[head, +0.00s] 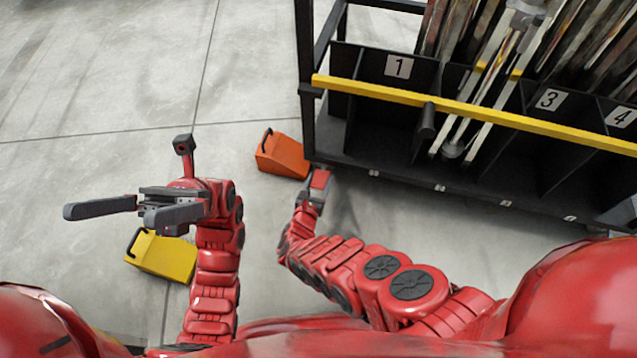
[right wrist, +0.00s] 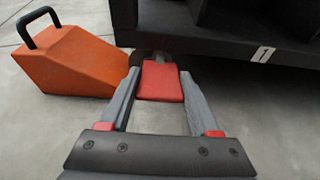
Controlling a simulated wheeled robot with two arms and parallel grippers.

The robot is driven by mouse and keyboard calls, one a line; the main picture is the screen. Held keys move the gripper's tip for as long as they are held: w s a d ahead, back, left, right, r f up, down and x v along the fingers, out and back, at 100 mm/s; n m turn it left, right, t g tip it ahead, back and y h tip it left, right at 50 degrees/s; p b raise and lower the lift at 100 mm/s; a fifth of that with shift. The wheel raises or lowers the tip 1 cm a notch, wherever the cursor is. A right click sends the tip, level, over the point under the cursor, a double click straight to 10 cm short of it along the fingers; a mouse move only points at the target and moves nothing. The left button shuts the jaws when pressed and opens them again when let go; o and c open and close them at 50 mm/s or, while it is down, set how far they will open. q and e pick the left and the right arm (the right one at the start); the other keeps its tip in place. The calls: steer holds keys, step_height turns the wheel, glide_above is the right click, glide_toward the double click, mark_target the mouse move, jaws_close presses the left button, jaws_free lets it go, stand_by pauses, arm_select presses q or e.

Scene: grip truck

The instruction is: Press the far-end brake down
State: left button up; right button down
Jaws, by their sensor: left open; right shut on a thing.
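The red brake pedal (head: 320,180) sits at the lower left corner of the black truck (head: 345,163) in the head view. In the right wrist view the red pedal (right wrist: 160,82) lies between the two grey fingers of my right gripper (right wrist: 160,75), which is shut on it. The pedal's tilt is hard to judge. In the head view my right gripper (head: 314,190) is at that corner, close to the floor. My left gripper (head: 108,216) is open and empty, with its fingers pointing left above the floor, away from the truck.
An orange wheel chock (head: 284,157) with a black handle stands on the floor just left of the pedal. A yellow chock (head: 165,258) is partly below my left gripper. The truck has a yellow rail (head: 380,90) and numbered compartments. Floor at the left is clear.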

stand_by(0.3)
steer(key=shift+c, duration=0.6)
jaws_free()
